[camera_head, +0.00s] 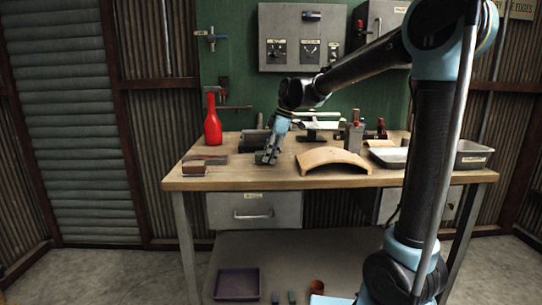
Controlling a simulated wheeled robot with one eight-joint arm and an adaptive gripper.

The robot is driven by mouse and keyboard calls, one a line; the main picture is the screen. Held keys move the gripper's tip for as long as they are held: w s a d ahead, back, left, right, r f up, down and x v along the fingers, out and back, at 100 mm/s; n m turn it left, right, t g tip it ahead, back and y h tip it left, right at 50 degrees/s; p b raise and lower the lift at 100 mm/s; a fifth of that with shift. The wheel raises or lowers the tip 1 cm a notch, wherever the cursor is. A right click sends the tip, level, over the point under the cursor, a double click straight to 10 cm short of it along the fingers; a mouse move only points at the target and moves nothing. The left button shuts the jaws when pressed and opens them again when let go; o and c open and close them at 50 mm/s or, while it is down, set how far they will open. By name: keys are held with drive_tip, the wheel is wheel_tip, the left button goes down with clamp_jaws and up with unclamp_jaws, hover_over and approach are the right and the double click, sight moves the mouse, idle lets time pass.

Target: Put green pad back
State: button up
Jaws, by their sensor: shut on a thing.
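My gripper (268,160) is over the front left part of the workbench, pointing down. It is shut on a small dark green pad (259,157), which shows at the left side of the fingers. The fingers cover part of the pad, and I cannot tell whether it touches the bench top. A brown block (194,168) lies at the bench's front left, to the left of my gripper.
A curved wooden piece (333,158) lies close to the right of my gripper. A red bottle (212,124) stands at the back left. Grey trays (473,160) are at the right. A purple tray (237,284) and an orange cup (316,287) are below the bench top.

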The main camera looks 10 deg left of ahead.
drive_tip(key=o, duration=1.4)
drive_tip(key=v, duration=1.2)
